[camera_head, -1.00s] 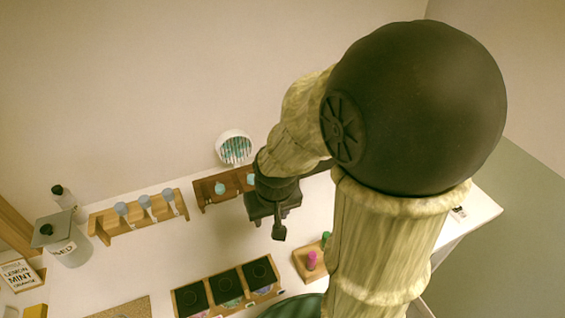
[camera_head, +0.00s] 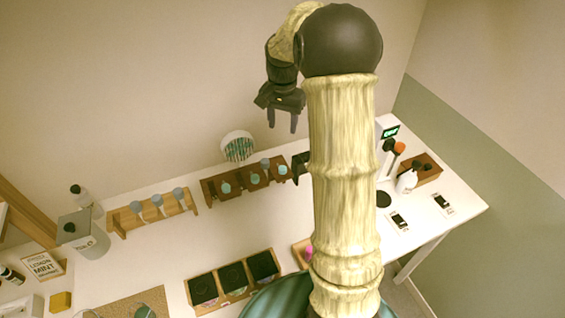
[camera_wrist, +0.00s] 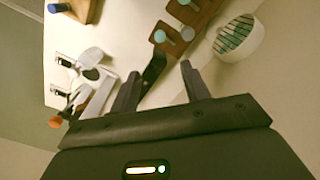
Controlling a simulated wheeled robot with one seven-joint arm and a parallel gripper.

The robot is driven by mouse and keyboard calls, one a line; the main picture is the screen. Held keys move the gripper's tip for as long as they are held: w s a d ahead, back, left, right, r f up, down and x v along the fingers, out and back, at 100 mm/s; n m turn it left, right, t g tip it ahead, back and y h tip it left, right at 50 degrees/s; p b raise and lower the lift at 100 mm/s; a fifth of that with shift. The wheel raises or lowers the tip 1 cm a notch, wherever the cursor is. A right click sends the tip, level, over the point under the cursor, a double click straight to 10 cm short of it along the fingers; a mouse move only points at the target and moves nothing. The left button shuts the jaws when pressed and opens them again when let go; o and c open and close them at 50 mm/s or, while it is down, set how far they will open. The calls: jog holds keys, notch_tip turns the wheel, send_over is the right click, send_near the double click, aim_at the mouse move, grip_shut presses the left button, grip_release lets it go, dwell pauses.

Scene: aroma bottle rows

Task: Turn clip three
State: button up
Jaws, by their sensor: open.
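My gripper (camera_head: 282,127) is open and empty, raised high above the back of the table. In the wrist view its two fingers (camera_wrist: 160,85) point down toward the table. The dark wood rack (camera_head: 208,195) with several blue-green round caps stands below it; part of it shows in the wrist view (camera_wrist: 202,18). A black bracket (camera_head: 299,168) stands at the rack's right end, partly behind my arm; it shows between the fingers in the wrist view (camera_wrist: 153,70). A light wood rack (camera_head: 121,220) with three blue-grey caps stands to the left. I cannot tell which part is clip three.
A round white holder (camera_head: 238,147) stands behind the dark rack. A grey canister (camera_head: 85,238) is at left. A wooden tray (camera_head: 233,290) with black-topped compartments is in front. A white bottle (camera_head: 406,182), a display device (camera_head: 388,132) and a small rack (camera_head: 427,172) are at right.

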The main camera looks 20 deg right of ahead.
aim_at(283, 168)
jog(key=shift+f, duration=0.15)
notch_tip(283, 168, down, 17)
jog(key=p, duration=0.5)
jog(key=shift+f, duration=0.1)
jog(key=shift+c, duration=0.3)
jog(key=c, duration=0.9)
